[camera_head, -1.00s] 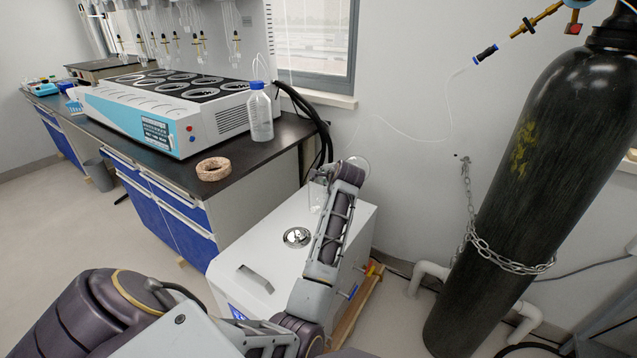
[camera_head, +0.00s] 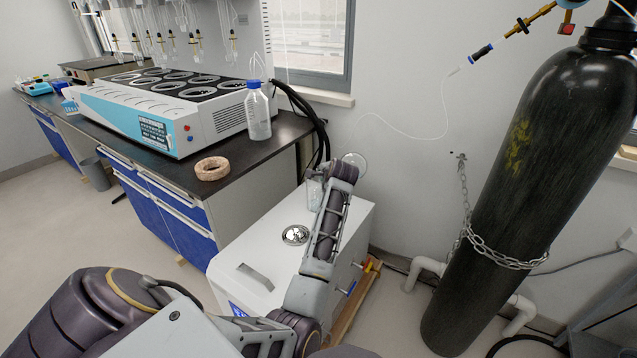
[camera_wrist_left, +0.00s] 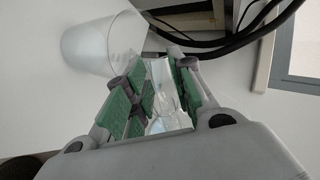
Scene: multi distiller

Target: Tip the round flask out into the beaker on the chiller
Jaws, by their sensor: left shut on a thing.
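My left arm reaches over the white chiller (camera_head: 262,262). Its gripper (camera_head: 343,172) is near the chiller's far edge, largely hidden by my own wrist in the head view. In the left wrist view the gripper (camera_wrist_left: 160,72) is shut on the clear neck of the round flask (camera_wrist_left: 164,88). The flask's round glass outline (camera_head: 356,159) shows just past the gripper in the head view. The clear beaker (camera_head: 314,193) stands on the chiller, left of the gripper. It also shows in the left wrist view (camera_wrist_left: 98,48), beside the fingers. I cannot make out any liquid. My right gripper is not in view.
A round metal lid (camera_head: 296,235) and a handle (camera_head: 256,277) are on the chiller top. The bench (camera_head: 262,150) at left holds a cork ring (camera_head: 212,168), a blue-capped bottle (camera_head: 257,112) and the multi distiller (camera_head: 170,110). A chained black gas cylinder (camera_head: 530,190) stands at right.

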